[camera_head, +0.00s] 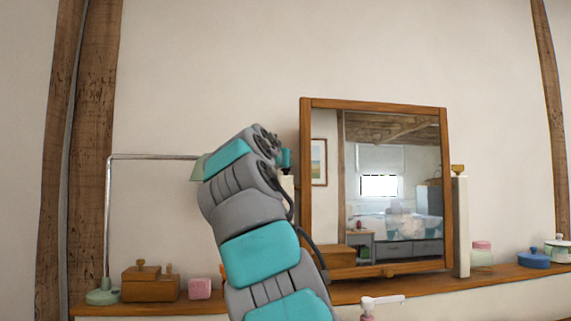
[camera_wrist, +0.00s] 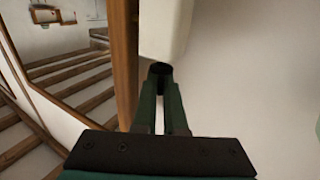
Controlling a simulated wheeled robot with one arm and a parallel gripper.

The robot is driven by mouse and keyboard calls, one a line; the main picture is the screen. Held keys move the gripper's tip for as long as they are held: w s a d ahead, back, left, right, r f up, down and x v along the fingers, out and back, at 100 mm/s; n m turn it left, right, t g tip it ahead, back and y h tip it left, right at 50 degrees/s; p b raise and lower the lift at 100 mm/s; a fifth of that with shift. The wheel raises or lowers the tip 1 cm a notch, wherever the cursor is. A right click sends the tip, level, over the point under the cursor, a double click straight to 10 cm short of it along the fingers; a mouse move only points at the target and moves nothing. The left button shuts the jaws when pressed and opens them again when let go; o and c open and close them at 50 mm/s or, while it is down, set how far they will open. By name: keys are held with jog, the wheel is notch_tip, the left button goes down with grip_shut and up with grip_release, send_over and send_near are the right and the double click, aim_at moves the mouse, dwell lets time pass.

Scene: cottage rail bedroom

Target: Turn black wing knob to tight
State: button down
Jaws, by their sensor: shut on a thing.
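The black wing knob (camera_wrist: 160,68) shows as a small dark shape between my fingertips in the wrist view, at the end of a cream post (camera_wrist: 165,28). My gripper (camera_wrist: 161,82) has its two green fingers closed on it. The fingers hide most of the knob, so its turn angle cannot be read. The wooden frame (camera_wrist: 125,60) of the tilting mirror is just left of the post. In the head view the mirror (camera_head: 390,200) stands on a shelf, and my arm covers its left post and the knob there.
A lamp (camera_head: 108,225) stands at the left of the wooden shelf (camera_head: 350,291), beside a wooden box (camera_head: 150,287) and a pink block (camera_head: 200,288). The mirror's right post (camera_head: 461,225), a jar (camera_head: 482,256) and a blue pot (camera_head: 534,259) are at the right. A pink-and-white pump bottle (camera_head: 381,301) is in front.

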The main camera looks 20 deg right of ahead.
dwell(0.7)
jog(key=c, duration=1.3)
grip_release()
jog(key=shift+o, duration=0.2)
jog(key=b+v, duration=0.2)
jog(key=v, duration=0.5)
jog(key=shift+s+a+b, duration=0.3)
jog(key=shift+b, duration=0.05)
jog(key=shift+o, duration=0.2)
